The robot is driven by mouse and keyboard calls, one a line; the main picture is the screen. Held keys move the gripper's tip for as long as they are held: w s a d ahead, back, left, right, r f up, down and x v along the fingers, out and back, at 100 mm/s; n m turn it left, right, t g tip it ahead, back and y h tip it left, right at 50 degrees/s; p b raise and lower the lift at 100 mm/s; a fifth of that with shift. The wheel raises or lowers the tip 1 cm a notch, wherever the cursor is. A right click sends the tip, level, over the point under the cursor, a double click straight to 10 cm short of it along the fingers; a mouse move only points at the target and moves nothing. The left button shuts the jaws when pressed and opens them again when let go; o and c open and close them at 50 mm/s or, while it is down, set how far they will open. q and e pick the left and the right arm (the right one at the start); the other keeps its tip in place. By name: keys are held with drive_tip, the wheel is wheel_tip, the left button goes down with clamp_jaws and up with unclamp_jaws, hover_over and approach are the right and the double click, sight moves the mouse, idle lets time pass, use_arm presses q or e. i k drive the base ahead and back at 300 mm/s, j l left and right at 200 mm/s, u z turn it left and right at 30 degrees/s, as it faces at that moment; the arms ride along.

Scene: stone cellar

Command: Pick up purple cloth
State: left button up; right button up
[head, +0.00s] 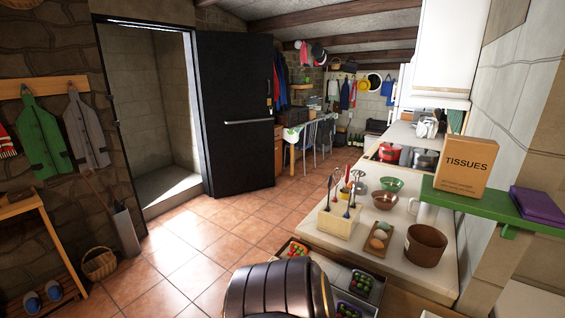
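The purple cloth (537,205) lies folded and flat on the right end of a green wall shelf (470,199) at the right of the head view. A tissue box (465,166) stands on the same shelf, to the left of the cloth with a small gap. Neither of my grippers shows in the head view.
Below the shelf is a counter (345,250) with a brown pot (425,245), a utensil holder (342,219), bowls and a small tray of eggs. An open drawer (340,277) holds punnets. A dark rounded ribbed object (277,290) is at the bottom.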

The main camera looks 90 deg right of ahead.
sight(537, 206)
drive_tip(key=i+l+z, duration=0.1)
drive_tip(key=z, duration=2.4)
drive_tip(key=l+z, duration=0.1)
drive_tip(key=z, duration=0.4)
drive_tip(key=l+z, duration=0.1)
drive_tip(key=z, duration=0.35)
drive_tip(key=l+z, duration=0.1)
drive_tip(key=z, duration=0.4)
drive_tip(key=l+z, duration=0.1)
drive_tip(key=z, duration=0.35)
drive_tip(key=k+l+z, duration=0.15)
drive_tip(key=k, duration=0.05)
